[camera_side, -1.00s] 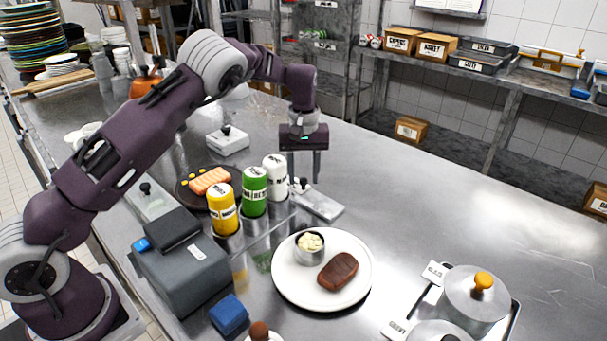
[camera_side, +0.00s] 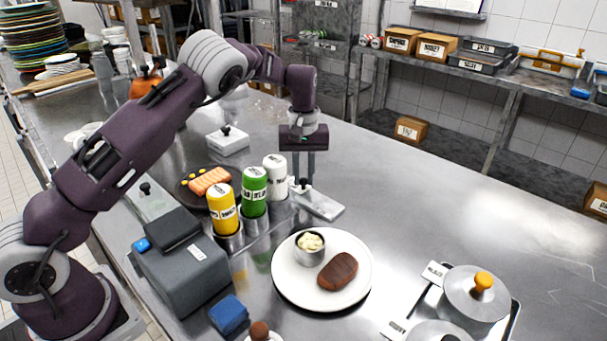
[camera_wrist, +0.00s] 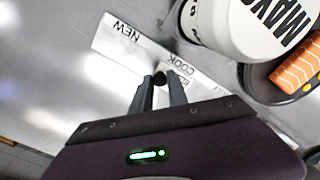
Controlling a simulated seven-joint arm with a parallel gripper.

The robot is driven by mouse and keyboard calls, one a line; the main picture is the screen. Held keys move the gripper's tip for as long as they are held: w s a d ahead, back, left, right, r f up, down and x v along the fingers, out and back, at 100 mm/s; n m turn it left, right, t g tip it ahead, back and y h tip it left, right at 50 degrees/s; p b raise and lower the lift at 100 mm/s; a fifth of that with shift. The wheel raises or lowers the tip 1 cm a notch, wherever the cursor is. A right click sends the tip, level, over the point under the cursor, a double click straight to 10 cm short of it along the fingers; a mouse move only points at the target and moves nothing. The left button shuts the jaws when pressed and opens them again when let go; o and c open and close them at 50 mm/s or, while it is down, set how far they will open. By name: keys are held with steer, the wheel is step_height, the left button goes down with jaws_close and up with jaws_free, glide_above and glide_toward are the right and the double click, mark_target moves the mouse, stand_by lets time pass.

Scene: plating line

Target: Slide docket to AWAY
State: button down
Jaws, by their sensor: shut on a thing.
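The docket rail (camera_side: 325,208) is a flat pale strip on the steel counter, right of the sauce bottles. In the wrist view, the rail (camera_wrist: 108,45) reads NEW at its upper left end and COOK near its middle. Another label towards the lower right is mostly covered, with only its last letters showing. A small dark knob (camera_wrist: 159,78) stands on the rail near COOK. My gripper (camera_side: 303,182) points straight down with its fingers closed around the knob; it also shows in the wrist view (camera_wrist: 161,82). The fingers and gripper body hide part of the rail.
White (camera_side: 275,178), green (camera_side: 254,190) and yellow (camera_side: 222,208) bottles stand in a holder close left of my gripper. A dark plate with salmon (camera_side: 209,181) lies behind them. A white plate (camera_side: 290,285) with meat and a cup sits in front.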

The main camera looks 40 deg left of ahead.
steer(key=shift+a, duration=0.1)
stand_by(0.8)
steer(key=a, duration=1)
steer(key=shift+a, duration=0.3)
steer(key=c, duration=1.6)
jaws_free()
steer(key=shift+a, duration=0.1)
steer(key=o, duration=0.3)
step_height(320, 180, up, 7)
steer(key=shift+r, duration=0.1)
